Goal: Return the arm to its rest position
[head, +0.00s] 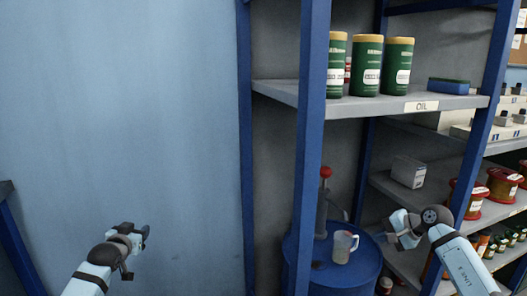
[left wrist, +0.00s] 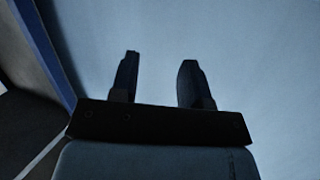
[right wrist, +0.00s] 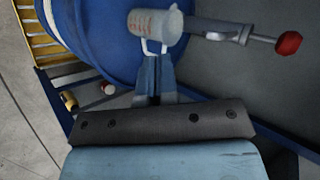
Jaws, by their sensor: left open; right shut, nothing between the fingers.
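My left gripper (head: 144,232) is raised in front of the bare blue wall at the lower left of the head view. In the left wrist view its two fingers (left wrist: 158,85) stand apart with nothing between them. My right gripper (head: 395,232) is in front of the shelf, to the right of a blue drum. In the right wrist view its fingers (right wrist: 153,75) are together and hold nothing. A clear measuring jug (right wrist: 157,25) appears just beyond these fingertips; the handle overlaps them in the picture, and I cannot tell whether they touch.
The jug stands on the blue drum (head: 300,262) beside a pump with a red knob (head: 325,172). Blue shelf posts (head: 309,130) rise close by. Green cans (head: 367,66) stand on the upper shelf, a white box (head: 408,171) and red spools lower down. The left wall area is free.

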